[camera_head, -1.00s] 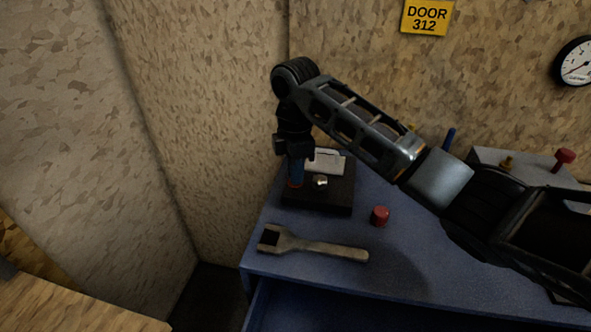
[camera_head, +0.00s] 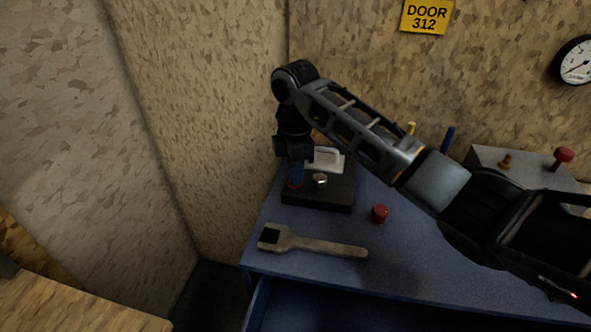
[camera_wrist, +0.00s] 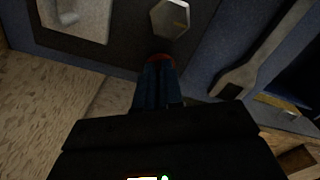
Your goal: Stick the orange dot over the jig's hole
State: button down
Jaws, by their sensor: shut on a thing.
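The jig is a black block (camera_head: 322,201) at the left back of the blue bench, with a silver hex piece (camera_head: 320,181) and a pale metal plate (camera_head: 325,160) on it. My gripper (camera_head: 296,182) points down at the left part of the jig, its blue fingers shut. A small orange-red piece, the orange dot (camera_wrist: 158,57), shows at the fingertips in the wrist view. It is mostly hidden by the fingers. The wrist view also shows the hex piece (camera_wrist: 170,18) just beyond the fingertips. I cannot see the jig's hole, nor tell whether the dot touches the jig.
A wrench (camera_head: 312,245) lies in front of the jig, and a red cylinder (camera_head: 380,214) stands to its right. A grey box with knobs (camera_head: 521,170) is at the right back. Wall panels close in on the left. The bench's middle front is clear.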

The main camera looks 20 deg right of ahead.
jog(key=shift+f, duration=0.45)
dwell(0.4)
jog(key=c, duration=1.2)
grip_release()
jog(key=shift+r, duration=0.15)
notch_tip(320, 180, up, 8)
jog(key=shift+f+b, duration=0.2)
jog(key=shift+b, duration=0.2)
